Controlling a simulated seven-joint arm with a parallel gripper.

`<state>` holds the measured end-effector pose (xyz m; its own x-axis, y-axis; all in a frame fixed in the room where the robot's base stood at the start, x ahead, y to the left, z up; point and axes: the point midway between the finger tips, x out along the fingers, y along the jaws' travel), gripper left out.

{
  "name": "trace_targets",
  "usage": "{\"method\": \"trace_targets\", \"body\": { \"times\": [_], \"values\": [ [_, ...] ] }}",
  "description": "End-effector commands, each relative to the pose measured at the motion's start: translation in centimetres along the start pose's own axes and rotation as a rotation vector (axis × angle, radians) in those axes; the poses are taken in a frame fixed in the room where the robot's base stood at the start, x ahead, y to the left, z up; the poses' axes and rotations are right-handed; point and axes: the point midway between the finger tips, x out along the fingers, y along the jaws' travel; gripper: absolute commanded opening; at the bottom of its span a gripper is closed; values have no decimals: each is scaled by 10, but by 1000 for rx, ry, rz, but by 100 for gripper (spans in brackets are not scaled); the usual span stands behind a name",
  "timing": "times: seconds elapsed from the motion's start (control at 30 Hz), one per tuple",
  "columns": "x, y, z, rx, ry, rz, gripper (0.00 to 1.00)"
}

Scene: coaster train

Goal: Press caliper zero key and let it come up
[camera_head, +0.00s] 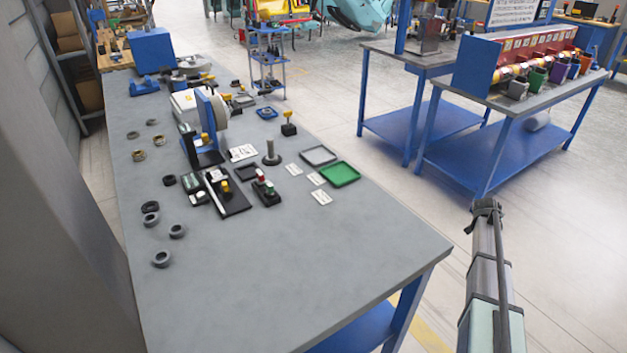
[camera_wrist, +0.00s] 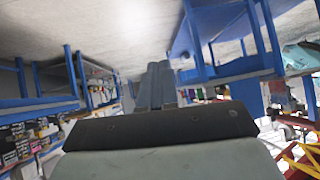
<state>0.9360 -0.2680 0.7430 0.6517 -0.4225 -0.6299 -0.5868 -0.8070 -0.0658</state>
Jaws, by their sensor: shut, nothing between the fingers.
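A long pale bar with dark parts, which looks like the caliper (camera_head: 214,194), lies on the grey workbench among small devices in the head view. Its zero key is too small to make out. My gripper (camera_head: 486,206) is off the bench's right side, over the floor, well apart from the caliper. In the wrist view the two fingers of my gripper (camera_wrist: 156,86) are together with nothing between them. The caliper cannot be made out in the wrist view.
Several dark rings lie to the left. The bench's near end is clear.

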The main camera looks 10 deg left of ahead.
Motion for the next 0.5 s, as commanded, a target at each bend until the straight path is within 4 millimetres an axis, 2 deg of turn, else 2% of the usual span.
{"method": "trace_targets", "body": {
  "times": [0.03,0.1,0.3,0.4,0.5],
  "values": [
    [0,-6,-23,9,30,-8,0],
    [-3,-13,-50,22,67,-18,0],
    [-23,-48,-119,32,160,-54,0],
    [-39,-78,-140,18,188,-76,0],
    [-57,-114,-147,-13,196,-95,0]
  ]
}}
